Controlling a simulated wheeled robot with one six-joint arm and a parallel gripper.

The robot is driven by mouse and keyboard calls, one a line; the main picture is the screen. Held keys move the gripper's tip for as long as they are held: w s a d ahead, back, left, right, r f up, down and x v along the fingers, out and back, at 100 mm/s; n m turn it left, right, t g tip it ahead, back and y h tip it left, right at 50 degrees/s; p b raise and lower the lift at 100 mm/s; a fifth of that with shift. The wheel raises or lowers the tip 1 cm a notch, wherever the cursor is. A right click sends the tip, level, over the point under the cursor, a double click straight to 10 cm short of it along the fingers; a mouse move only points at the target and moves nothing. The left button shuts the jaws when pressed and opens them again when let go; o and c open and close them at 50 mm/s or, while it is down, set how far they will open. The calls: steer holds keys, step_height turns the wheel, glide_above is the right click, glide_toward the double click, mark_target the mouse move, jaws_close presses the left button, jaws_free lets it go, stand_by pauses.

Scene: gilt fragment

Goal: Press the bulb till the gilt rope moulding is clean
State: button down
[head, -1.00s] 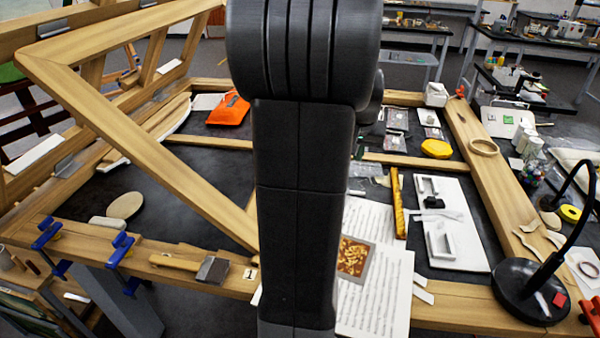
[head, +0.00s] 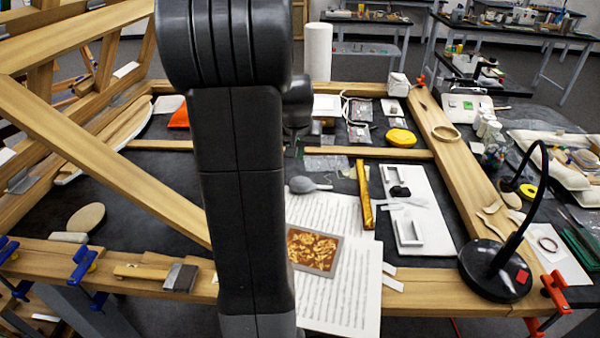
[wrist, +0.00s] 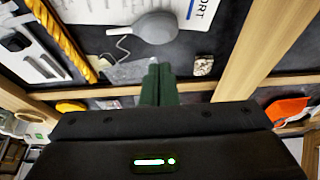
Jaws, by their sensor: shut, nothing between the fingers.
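The gilt rope moulding (head: 366,195) is a narrow golden bar lying on the dark table, between the printed sheets and a white tray. In the wrist view its twisted gold surface (wrist: 66,40) shows at upper left; I cannot tell how clean it is. The grey bulb (head: 303,184), with a thin nozzle, lies at the top edge of the printed sheets, left of the moulding. In the wrist view the bulb (wrist: 156,27) is ahead of my gripper (wrist: 159,70). My gripper is shut and empty, apart from the bulb. In the head view my arm mostly hides it.
A gilt-patterned panel (head: 314,249) lies on the printed sheets (head: 342,300). The white tray (head: 424,215) is right of the moulding. A wooden rail (head: 360,152) crosses behind, and a black lamp (head: 497,270) stands at right. Bare dark table lies left of my arm.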

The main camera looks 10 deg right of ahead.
mark_target(300, 181)
steer(key=x, duration=0.9)
steer(key=shift+s+f+p, duration=0.25)
steer(key=shift+f+p, duration=0.1)
steer(key=shift+p, duration=0.05)
steer(key=shift+f, duration=0.1)
steer(key=shift+f+b, duration=0.95)
steer(key=shift+b, duration=0.2)
steer(key=shift+s, duration=0.1)
steer(key=r+p, duration=0.1)
steer(key=r, duration=0.1)
steer(key=r+p, duration=0.2)
steer(key=shift+s+a+r, duration=0.15)
steer(key=shift+s+r, duration=0.1)
steer(key=shift+r, duration=0.15)
steer(key=b+v, duration=0.1)
steer(key=v, duration=0.8)
steer(key=shift+s+r, duration=0.2)
steer(key=shift+w, duration=0.1)
